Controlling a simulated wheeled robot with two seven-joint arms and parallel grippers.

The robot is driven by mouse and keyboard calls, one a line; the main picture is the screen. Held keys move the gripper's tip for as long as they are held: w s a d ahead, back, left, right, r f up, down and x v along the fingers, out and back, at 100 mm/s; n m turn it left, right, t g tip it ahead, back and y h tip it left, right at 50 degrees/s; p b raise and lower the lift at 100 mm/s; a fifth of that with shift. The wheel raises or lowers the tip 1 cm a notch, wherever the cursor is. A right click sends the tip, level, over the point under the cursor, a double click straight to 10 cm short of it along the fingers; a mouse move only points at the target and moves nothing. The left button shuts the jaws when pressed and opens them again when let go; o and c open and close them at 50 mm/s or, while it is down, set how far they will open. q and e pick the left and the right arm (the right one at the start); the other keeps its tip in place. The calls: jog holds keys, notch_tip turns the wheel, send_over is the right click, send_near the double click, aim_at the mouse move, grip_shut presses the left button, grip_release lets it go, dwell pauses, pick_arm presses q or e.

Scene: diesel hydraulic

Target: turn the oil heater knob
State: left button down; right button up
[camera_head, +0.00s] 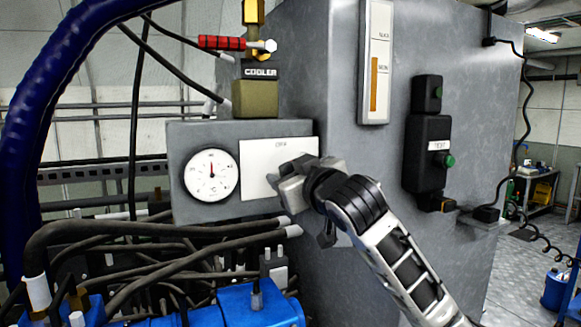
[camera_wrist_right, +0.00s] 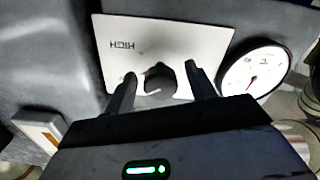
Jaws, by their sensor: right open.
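The heater knob (camera_wrist_right: 160,84) is a dark round knob on a white label plate (camera_wrist_right: 150,38). In the head view the plate (camera_head: 265,156) shows on a grey box, and my gripper hides the knob. My right gripper (camera_head: 290,186) is at the plate's lower right part. In the right wrist view its two fingers (camera_wrist_right: 160,76) are open, one on each side of the knob, with gaps visible. I cannot tell whether the fingers reach fully around the knob's depth. My left gripper is out of view.
A round white gauge (camera_head: 211,175) sits left of the plate. Above are a red-handled valve (camera_head: 222,43) and a cooler block (camera_head: 257,97). Dark hoses (camera_head: 150,235) and blue parts (camera_head: 258,306) lie below. A black switch box (camera_head: 427,153) is on the tank's right face.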

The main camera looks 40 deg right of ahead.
jog(key=shift+w, duration=0.3)
jog(key=c, duration=1)
jog(key=shift+n, duration=0.3)
jog(key=n, duration=0.5)
jog(key=shift+d+n, duration=0.15)
jog(key=shift+n, duration=0.15)
jog(key=n, duration=0.5)
jog(key=shift+n, duration=0.3)
